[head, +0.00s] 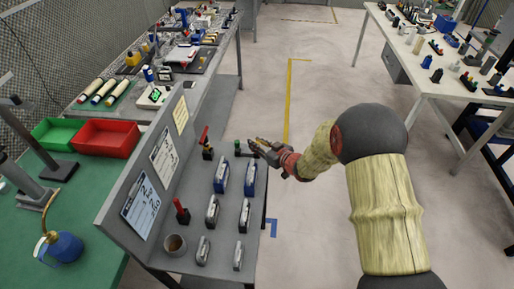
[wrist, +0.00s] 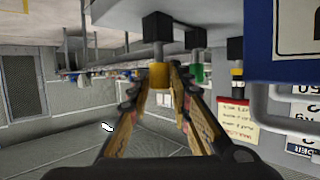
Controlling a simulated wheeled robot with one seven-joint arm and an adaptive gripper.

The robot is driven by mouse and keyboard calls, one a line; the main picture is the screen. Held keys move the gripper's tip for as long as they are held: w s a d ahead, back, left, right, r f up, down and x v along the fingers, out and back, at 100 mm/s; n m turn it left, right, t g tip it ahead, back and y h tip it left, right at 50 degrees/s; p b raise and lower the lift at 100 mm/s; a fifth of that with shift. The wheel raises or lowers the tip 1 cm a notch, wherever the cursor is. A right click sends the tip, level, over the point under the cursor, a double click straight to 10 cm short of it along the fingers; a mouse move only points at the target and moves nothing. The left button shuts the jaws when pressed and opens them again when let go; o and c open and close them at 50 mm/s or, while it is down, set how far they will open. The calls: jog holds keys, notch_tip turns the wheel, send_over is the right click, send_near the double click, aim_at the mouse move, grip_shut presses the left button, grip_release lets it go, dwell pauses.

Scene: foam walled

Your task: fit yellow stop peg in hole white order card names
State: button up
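The yellow stop peg (wrist: 159,76) has a yellow end on a grey shaft, with a black block (wrist: 157,26) at the shaft's other end against a pale surface. My gripper (wrist: 161,80) has a fingertip close against each side of the yellow end and looks shut on it. In the head view my gripper (head: 258,147) is at the far right end of the grey sloped bench (head: 150,256), and the peg is mostly hidden. A white card (head: 164,156) with small, unreadable writing stands on the bench's upright back. I cannot make out the holes.
A green peg (head: 238,146) stands close left of my gripper, and red-handled pegs (head: 181,208) stand farther along. Several blue and silver pieces (head: 221,177) line the bench. A yellow card (head: 181,115) and a blue-edged card (head: 141,204) flank the white one. Open floor lies right.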

grip_shut()
